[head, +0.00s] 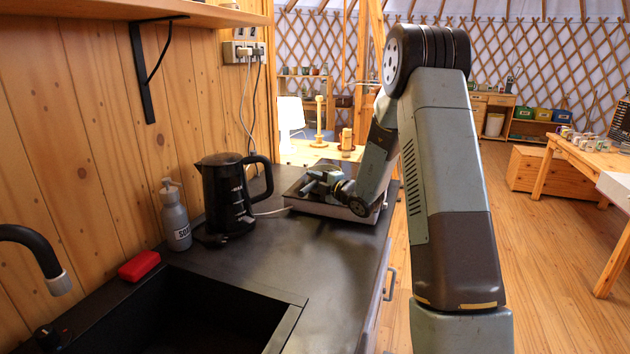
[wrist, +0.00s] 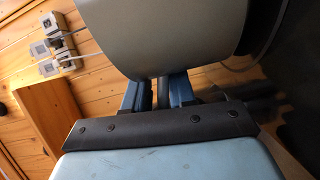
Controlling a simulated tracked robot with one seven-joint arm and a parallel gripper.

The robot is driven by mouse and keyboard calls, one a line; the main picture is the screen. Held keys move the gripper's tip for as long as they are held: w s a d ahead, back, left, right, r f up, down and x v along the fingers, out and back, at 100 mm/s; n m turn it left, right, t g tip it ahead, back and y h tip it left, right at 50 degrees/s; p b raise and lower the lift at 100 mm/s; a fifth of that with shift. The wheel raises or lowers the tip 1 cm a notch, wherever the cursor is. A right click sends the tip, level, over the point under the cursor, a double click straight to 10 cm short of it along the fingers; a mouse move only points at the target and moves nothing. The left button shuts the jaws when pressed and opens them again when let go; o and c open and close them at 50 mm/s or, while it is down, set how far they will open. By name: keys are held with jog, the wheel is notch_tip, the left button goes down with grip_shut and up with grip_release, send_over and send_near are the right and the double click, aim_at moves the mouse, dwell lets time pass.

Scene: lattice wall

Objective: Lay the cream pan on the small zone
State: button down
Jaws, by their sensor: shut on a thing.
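In the wrist view, the pan (wrist: 150,35) shows as a large, smooth grey-beige rounded shape in shade, filling the top middle. My gripper (wrist: 157,92) has its two blue fingers shut on the pan's dark handle, just below the pan body. In the head view, my gripper (head: 322,183) is low over the portable hob (head: 362,214) at the far end of the counter. I cannot make out the pan clearly there, nor whether it touches the hob. The small zone cannot be told apart; my arm and gripper cover much of the hob top.
A black kettle (head: 228,195) stands left of the hob, with a grey soap bottle (head: 175,215) and red sponge (head: 139,266) nearer. The sink (head: 190,315) is in front. Sockets with plugs (head: 243,52) are on the wooden wall. The dark counter (head: 300,250) before the hob is clear.

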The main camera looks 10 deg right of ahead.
jog(key=shift+f, duration=0.1)
jog(key=c, duration=0.9)
grip_release()
